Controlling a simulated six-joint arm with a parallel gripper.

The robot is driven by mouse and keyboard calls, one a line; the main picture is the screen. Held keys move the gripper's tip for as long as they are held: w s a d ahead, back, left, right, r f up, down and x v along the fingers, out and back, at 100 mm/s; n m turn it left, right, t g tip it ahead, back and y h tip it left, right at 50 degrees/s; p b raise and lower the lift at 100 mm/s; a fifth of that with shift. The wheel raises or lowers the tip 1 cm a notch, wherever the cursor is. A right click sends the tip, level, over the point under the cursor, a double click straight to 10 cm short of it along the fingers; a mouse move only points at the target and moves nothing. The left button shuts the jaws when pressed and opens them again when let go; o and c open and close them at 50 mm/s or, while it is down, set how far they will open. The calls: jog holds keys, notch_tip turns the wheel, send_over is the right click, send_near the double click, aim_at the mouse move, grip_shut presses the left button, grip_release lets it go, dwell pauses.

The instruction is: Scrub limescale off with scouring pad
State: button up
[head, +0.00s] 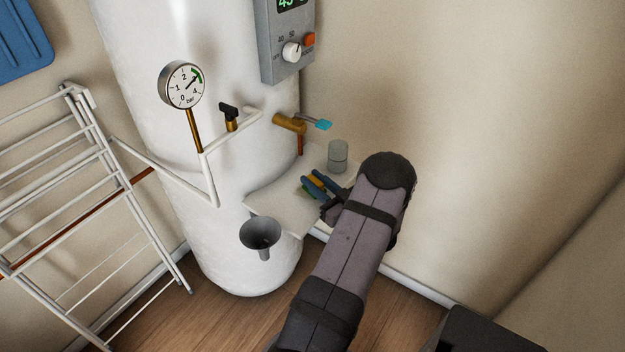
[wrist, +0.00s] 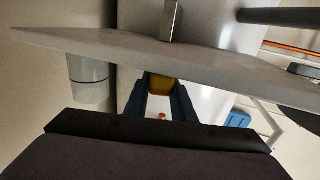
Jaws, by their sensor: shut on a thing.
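My gripper (head: 318,184) has blue fingers and is shut on a small yellow thing (head: 314,183), which looks like the scouring pad. It is over the pale shelf (head: 270,196) in front of the white boiler (head: 190,235). In the wrist view the two blue fingers (wrist: 160,104) have the yellow pad (wrist: 161,86) between their far ends, close to the shelf slab (wrist: 90,44). Whether the pad touches a surface cannot be told. I cannot make out any limescale; the fingers and my arm hide part of the shelf.
A clear glass (head: 338,156) stands on the shelf, right of my gripper. A grey funnel (head: 260,235) is at the shelf's left front. A brass valve (head: 290,123) with a blue handle, a pressure gauge (head: 182,85) and white pipes are above. A drying rack (head: 75,190) stands left.

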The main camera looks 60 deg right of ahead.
jog(key=shift+f, duration=0.1)
jog(key=shift+s, duration=0.45)
jog(key=shift+w, duration=0.15)
jog(key=shift+w, duration=0.9)
jog(key=shift+w, duration=0.15)
jog(key=shift+w, duration=0.3)
jog(key=shift+s, duration=0.15)
